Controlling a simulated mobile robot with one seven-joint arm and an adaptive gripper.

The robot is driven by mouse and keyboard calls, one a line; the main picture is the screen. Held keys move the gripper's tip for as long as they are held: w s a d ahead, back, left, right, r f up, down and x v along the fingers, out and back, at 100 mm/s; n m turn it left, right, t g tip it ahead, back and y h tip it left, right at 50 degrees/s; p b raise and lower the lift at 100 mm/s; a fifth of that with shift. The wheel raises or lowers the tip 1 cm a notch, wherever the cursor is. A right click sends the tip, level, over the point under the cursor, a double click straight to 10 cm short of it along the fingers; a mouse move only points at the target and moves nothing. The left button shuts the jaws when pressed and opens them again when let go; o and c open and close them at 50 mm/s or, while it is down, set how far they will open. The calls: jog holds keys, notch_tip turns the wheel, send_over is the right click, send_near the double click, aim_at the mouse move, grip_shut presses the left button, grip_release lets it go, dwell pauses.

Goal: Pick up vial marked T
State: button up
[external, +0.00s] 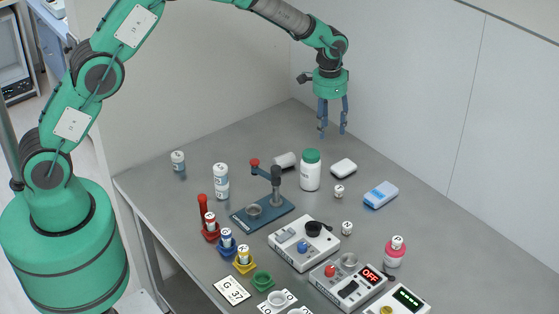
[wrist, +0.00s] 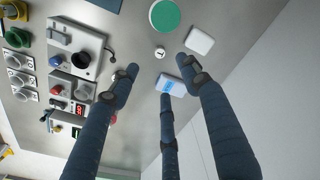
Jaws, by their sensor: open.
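Several small white vials with single-letter caps are in the external view, but the letters are too small for me to tell which is T. One vial (external: 338,191) stands alone right of the green-capped bottle; a small white round top (wrist: 160,52) in the wrist view looks like it. Another vial (external: 347,228) stands by the grey switch box, and one (external: 178,162) at the table's left edge. Others sit in red (external: 210,222), blue (external: 226,239) and yellow (external: 244,256) holders. One is on a pink-red container (external: 396,243). My gripper (external: 333,132) is open, empty and above the back of the table.
The green-capped bottle (external: 310,170), a white block (external: 343,167) and a blue-and-white box (external: 381,195) stand below my gripper. A blue stand with a lever (external: 262,208), a switch box (external: 304,245) and a device reading OFF (external: 348,285) fill the middle and front. The wall closes the right side.

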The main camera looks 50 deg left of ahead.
send_over(339, 188)
notch_tip(339, 188, down, 9)
jog(key=shift+a+f+m+g+p, duration=0.15)
jog(key=shift+m+g+p, duration=0.15)
jog(key=shift+p, duration=0.15)
jog(key=shift+s, duration=0.1)
jog(key=shift+f, duration=4.25)
jog(key=shift+f, duration=2.6)
jog(key=c, duration=1)
